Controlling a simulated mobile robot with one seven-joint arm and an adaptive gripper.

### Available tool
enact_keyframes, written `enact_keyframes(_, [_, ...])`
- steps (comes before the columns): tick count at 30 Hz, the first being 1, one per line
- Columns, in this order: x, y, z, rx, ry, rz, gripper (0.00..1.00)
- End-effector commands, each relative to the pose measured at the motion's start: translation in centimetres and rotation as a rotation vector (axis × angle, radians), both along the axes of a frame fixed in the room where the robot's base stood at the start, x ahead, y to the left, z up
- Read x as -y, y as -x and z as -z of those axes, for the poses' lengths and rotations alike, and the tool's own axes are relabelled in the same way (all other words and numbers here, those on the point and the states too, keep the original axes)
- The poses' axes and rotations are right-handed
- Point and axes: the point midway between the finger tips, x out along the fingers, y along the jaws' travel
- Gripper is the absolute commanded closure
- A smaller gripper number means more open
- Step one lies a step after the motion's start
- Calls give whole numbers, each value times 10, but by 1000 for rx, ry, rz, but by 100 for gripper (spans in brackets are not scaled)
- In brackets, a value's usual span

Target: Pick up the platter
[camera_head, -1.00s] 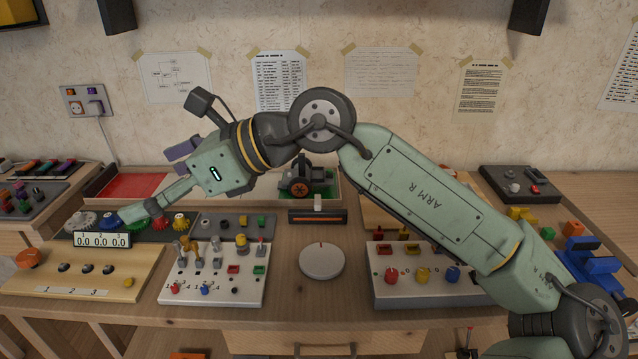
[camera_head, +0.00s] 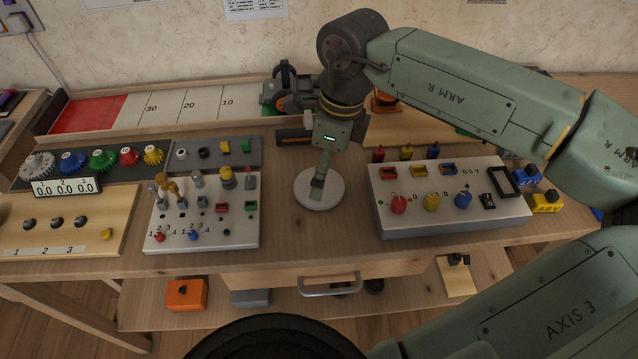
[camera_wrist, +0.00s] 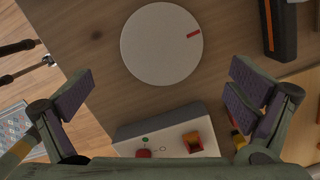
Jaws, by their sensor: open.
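The platter is likely the round pale grey disc (camera_head: 331,197) lying flat on the wooden bench between two white control boxes. In the wrist view the disc (camera_wrist: 150,48) shows whole, with a short red mark near its rim. My gripper (camera_head: 318,190) hangs over the disc in the head view and hides part of its left and middle surface. In the wrist view my gripper (camera_wrist: 160,98) is open, its two dark pads wide apart with nothing between them. The disc appears beyond the fingertips there; I cannot tell the exact height above it.
A white box with switches and plugs (camera_head: 240,234) stands left of the disc. Another white box with coloured knobs (camera_head: 410,222) stands to the right. A dark bar with an orange stripe (camera_head: 290,137) lies behind. Bare wood (camera_head: 300,240) lies in front of the disc.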

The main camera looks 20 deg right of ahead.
Motion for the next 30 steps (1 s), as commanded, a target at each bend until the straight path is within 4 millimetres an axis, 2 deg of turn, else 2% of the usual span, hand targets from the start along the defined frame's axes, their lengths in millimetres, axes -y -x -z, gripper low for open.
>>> enact_keyframes(9, [-9, -9, 41, -2, -3, -1, 0])
enact_keyframes(18, [-10, -9, 48, 1, -2, -1, 0])
enact_keyframes(30, [-9, -9, 47, 1, -2, -1, 26])
